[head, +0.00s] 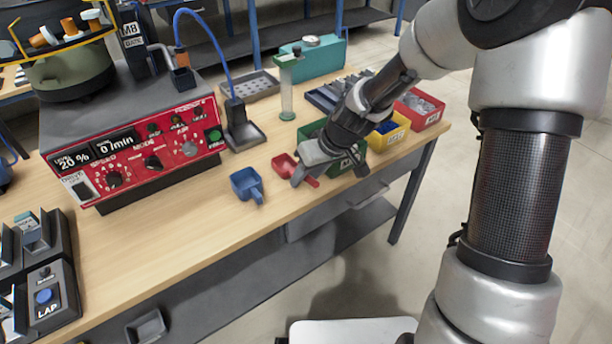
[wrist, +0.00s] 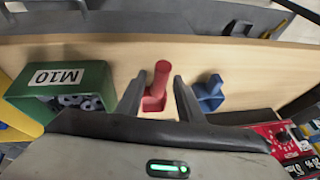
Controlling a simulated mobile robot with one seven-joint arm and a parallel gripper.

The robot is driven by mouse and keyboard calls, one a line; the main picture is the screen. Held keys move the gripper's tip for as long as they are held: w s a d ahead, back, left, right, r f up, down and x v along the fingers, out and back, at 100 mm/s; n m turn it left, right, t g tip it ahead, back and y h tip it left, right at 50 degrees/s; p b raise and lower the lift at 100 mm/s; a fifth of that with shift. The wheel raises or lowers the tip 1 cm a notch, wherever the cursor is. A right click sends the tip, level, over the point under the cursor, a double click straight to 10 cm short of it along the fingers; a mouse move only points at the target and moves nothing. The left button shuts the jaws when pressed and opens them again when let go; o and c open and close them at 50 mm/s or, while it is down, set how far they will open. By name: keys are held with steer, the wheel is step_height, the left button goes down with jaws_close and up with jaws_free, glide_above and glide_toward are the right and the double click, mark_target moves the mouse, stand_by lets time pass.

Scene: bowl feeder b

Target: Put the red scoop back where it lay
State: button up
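The red scoop (head: 283,165) lies on the wooden bench top, between the blue scoop and the green bin. In the wrist view the red scoop (wrist: 161,75) has its handle between my two fingers, with a visible gap on each side. My gripper (head: 308,174) is open and low over the bench, around the handle; it also shows in the wrist view (wrist: 160,84). My fingers hide part of the scoop in the head view. The blue scoop (head: 246,185) lies to its left; it also shows in the wrist view (wrist: 209,93).
A green bin marked M10 (wrist: 62,96), holding metal parts, stands close beside my gripper. Yellow (head: 388,138) and red (head: 421,110) bins stand beyond. The red-fronted feeder control box (head: 140,150) is at left. Bare bench (head: 190,225) lies toward the front edge.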

steer(key=p+v, duration=0.2)
steer(key=v, duration=0.9)
steer(key=shift+d+r, duration=0.15)
steer(key=shift+r, duration=0.15)
steer(key=shift+s, duration=0.1)
